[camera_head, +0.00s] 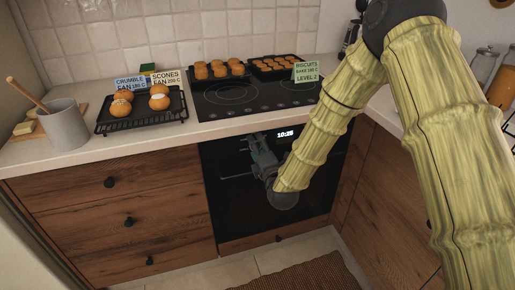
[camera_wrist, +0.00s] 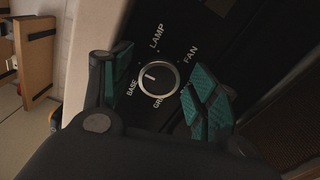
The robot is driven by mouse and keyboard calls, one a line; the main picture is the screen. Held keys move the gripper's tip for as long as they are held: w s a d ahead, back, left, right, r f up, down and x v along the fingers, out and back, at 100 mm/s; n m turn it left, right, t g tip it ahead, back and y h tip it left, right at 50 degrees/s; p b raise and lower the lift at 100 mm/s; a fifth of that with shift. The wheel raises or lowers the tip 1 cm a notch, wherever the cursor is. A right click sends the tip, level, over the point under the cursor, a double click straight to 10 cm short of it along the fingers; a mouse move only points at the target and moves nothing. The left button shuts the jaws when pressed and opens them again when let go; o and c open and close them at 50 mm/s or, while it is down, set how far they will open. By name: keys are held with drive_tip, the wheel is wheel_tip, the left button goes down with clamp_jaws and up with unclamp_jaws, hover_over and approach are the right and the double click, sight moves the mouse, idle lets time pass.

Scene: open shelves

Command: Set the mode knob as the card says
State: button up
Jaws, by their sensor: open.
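The mode knob (camera_wrist: 165,80) is round and dark with a bright rim, on the black oven panel. In the wrist view it has LAMP, FAN, BASE and a partly hidden GR... label around it. In the head view my gripper (camera_head: 258,148) is at the oven front and hides the knob. Cards read CRUMBLE FAN 180 C (camera_head: 130,83), SCONES FAN 200 C (camera_head: 166,77) and BISCUITS BASE 180 C LEVEL 2 (camera_head: 306,71).
The oven (camera_head: 225,190) shows 10:25 on its display (camera_head: 285,134). Above it, the hob (camera_head: 235,100) bears two baking trays. A rack (camera_head: 140,121) with buns and a grey crock (camera_head: 64,126) stand on the left counter.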

drive_tip(key=c, duration=1)
drive_tip(key=shift+a+f+m+b, duration=0.1)
drive_tip(key=shift+m+b, duration=1.4)
drive_tip(key=shift+m, duration=7.4)
drive_tip(key=shift+a+m+b, duration=0.1)
drive_tip(key=shift+m+b, duration=1.4)
drive_tip(key=shift+m, duration=7.4)
